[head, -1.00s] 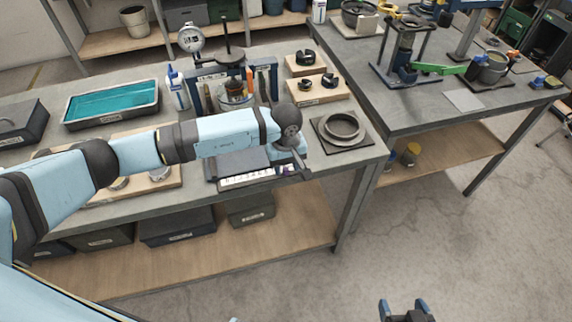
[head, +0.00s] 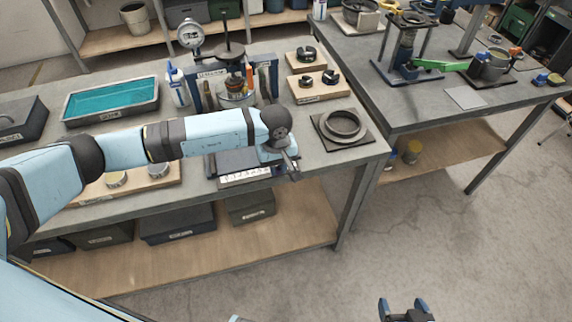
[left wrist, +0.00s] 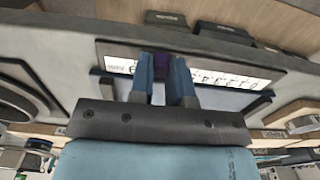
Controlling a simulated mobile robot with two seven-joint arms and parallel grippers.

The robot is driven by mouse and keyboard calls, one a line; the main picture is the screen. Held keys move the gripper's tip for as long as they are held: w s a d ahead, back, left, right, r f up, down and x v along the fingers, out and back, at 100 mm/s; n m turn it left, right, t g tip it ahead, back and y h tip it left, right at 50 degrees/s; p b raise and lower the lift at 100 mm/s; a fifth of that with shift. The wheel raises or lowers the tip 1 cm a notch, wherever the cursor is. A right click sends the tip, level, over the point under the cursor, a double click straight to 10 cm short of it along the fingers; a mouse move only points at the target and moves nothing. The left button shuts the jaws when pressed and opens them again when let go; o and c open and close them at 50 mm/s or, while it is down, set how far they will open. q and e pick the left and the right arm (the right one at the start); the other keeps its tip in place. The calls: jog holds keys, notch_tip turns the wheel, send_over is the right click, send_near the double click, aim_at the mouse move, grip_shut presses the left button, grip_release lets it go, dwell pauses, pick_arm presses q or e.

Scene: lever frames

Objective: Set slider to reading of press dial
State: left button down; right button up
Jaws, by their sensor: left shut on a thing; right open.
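The slider device (head: 245,175) has a white scale strip on its front side, at the bench's front edge. In the left wrist view the scale (left wrist: 225,75) appears upside down, its numbers too small to read. My left gripper (head: 292,168) is at the right end of the device in the head view. My right gripper (head: 404,309) is open and empty, low in view.
A round ring on a dark plate (head: 343,126) lies right of the slider. A teal-filled tray (head: 110,101) stands left. Wooden blocks with black parts (head: 319,85) stand behind. A second bench (head: 440,105) adjoins at right; the floor in front is clear.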

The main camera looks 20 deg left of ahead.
aim_at(267, 175)
pick_arm(q)
jog(key=s+a, duration=0.1)
jog(key=a, duration=0.1)
jog(key=shift+s+a, duration=0.3)
jog(key=shift+s, duration=0.05)
jog(key=shift+d, duration=0.1)
jog(key=shift+w, duration=0.1)
jog(key=c, duration=1.1)
grip_release()
notch_tip(267, 175, up, 14)
jog(key=shift+f+b, duration=0.1)
jog(key=shift+b, duration=0.8)
